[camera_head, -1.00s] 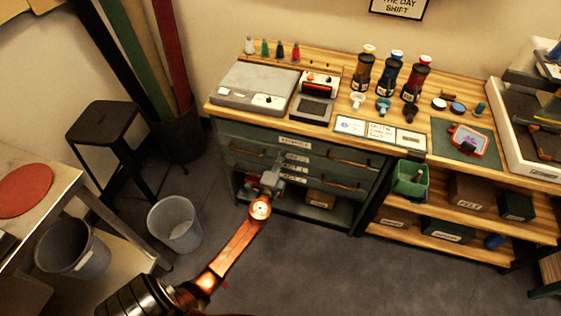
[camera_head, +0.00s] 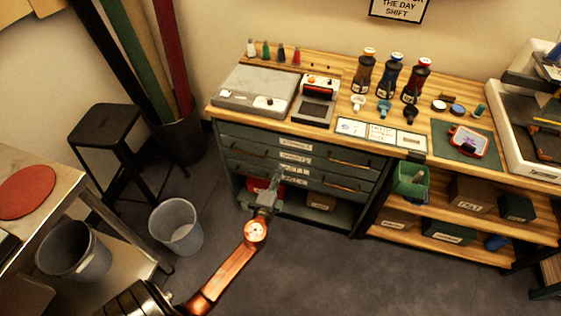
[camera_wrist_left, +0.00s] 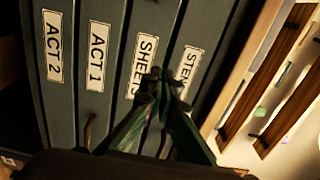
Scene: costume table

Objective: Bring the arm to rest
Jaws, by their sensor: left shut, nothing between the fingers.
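My left arm (camera_head: 226,272) reaches in from the bottom left in the head view. My left gripper (camera_head: 275,178) is in front of the lower drawers of the dark green cabinet (camera_head: 230,133). It is shut and empty. In the left wrist view its fingertips (camera_wrist_left: 160,78) meet in front of the labelled drawer fronts, which read ACT 2, ACT 1, SHEETS and one partly hidden label (camera_wrist_left: 188,70). I cannot tell the exact gap between fingertips and drawers. The drawers look shut. My right gripper is not in view.
The wooden bench top (camera_head: 340,95) above holds bottles, a grey slab and a small device. A green bin (camera_head: 410,182) hangs at the bench's front. A grey bucket (camera_head: 176,226), a black stool (camera_head: 104,124) and a side table stand left. The floor right of my arm is clear.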

